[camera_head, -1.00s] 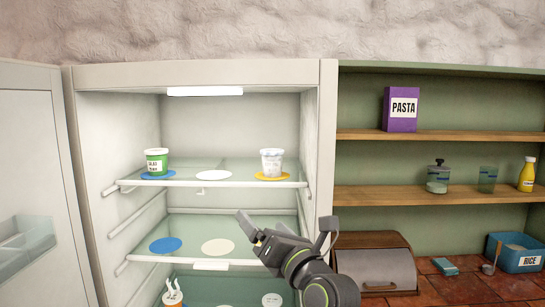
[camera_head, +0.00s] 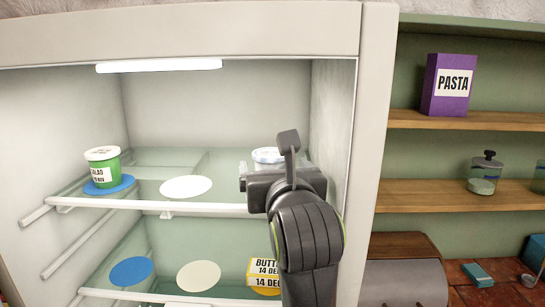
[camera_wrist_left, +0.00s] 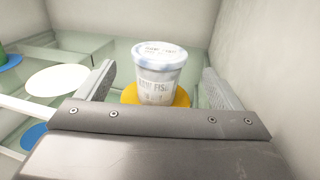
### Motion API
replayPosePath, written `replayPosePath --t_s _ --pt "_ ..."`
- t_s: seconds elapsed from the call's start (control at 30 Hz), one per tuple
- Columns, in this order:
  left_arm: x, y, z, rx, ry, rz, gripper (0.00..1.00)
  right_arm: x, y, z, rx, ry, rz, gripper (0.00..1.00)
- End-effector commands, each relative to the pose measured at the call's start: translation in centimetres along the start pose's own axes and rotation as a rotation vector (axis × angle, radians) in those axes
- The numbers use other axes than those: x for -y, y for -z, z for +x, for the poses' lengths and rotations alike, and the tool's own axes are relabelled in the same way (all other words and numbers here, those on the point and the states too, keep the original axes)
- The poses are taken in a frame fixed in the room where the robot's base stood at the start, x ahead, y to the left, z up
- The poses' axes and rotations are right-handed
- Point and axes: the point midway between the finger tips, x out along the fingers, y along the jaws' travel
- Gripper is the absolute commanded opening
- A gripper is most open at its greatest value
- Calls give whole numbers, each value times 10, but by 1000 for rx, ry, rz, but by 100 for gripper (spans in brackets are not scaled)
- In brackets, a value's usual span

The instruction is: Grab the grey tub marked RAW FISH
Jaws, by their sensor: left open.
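The grey tub marked RAW FISH (camera_wrist_left: 158,78) stands upright on a yellow disc (camera_wrist_left: 184,97) on the fridge's upper glass shelf, as my left wrist view shows. In the head view only its lid and upper left side (camera_head: 267,155) show, the rest being hidden behind my left gripper (camera_head: 272,164). My left gripper is open and empty in front of the tub. In the wrist view its two fingers (camera_wrist_left: 158,72) stand to the left and right of the tub, with a visible gap on each side. My right gripper is not in view.
A green-labelled tub (camera_head: 105,168) stands on a blue disc at the upper shelf's left. A white disc (camera_head: 186,186) between is bare. A butter box (camera_head: 262,271) sits below. The fridge's right wall (camera_head: 333,110) is close to my gripper. A pasta box (camera_head: 447,85) stands outside.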

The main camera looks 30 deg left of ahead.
Motion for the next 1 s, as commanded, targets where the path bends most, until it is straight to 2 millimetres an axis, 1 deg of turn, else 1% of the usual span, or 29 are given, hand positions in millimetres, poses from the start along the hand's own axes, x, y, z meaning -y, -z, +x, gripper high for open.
replayPosePath --t_s 0.13,0.3,0.4,0.57,0.63,0.8,1.0 --pt "0 -1 2 0 2 -1 87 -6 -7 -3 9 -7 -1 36" --pt "0 -2 15 1 -1 1 87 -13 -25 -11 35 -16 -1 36" --pt "0 -2 21 1 0 1 87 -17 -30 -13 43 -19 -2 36" --pt "0 -1 26 1 0 0 87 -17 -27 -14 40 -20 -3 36" --pt "-1 -2 32 2 -2 2 87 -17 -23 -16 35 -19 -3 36" --pt "-2 -3 51 2 -4 3 87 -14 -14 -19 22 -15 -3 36" --pt "-1 -2 70 1 -1 2 87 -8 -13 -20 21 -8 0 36"
